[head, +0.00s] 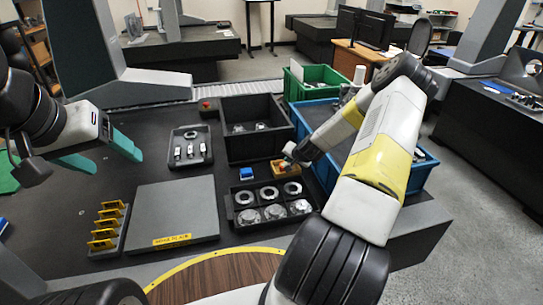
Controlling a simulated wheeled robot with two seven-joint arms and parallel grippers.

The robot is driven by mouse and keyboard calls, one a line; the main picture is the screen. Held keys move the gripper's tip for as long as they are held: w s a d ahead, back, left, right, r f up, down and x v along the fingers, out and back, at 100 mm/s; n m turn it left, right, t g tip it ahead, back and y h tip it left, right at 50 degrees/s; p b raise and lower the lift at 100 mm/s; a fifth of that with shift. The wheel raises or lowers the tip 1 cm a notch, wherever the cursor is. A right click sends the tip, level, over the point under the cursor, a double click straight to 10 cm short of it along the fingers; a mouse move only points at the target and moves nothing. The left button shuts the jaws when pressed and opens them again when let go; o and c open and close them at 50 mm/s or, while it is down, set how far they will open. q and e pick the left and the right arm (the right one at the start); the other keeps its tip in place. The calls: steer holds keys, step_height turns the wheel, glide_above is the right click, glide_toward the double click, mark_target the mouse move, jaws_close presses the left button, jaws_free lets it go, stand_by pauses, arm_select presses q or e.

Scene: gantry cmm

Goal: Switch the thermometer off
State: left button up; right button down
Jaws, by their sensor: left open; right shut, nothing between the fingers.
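A small yellow-orange box (279,171) sits on the dark table, just above the ring tray. It is probably the thermometer, but its display and switch are too small to make out. My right gripper (288,160) reaches down to this box from the upper right, shut and empty. Its tips overlap the box in the picture; I cannot tell whether they touch it. My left gripper (102,153) is open and empty above the left part of the table, its two teal fingers wide apart, far from the box.
A tray of metal rings (230,207) lies below the box, with a small blue block (246,174) to the left. A black bin (236,145), blue crate (426,168) and green crate (333,74) stand behind. A grey plate (175,210) and yellow-slotted rack (122,235) lie left.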

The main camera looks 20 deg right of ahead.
stand_by(0.4)
steer(key=shift+f, duration=0.45)
steer(key=shift+f, duration=0.2)
stand_by(0.4)
steer(key=shift+r, duration=0.65)
steer(key=shift+r, duration=0.15)
steer(key=shift+r, duration=2.85)
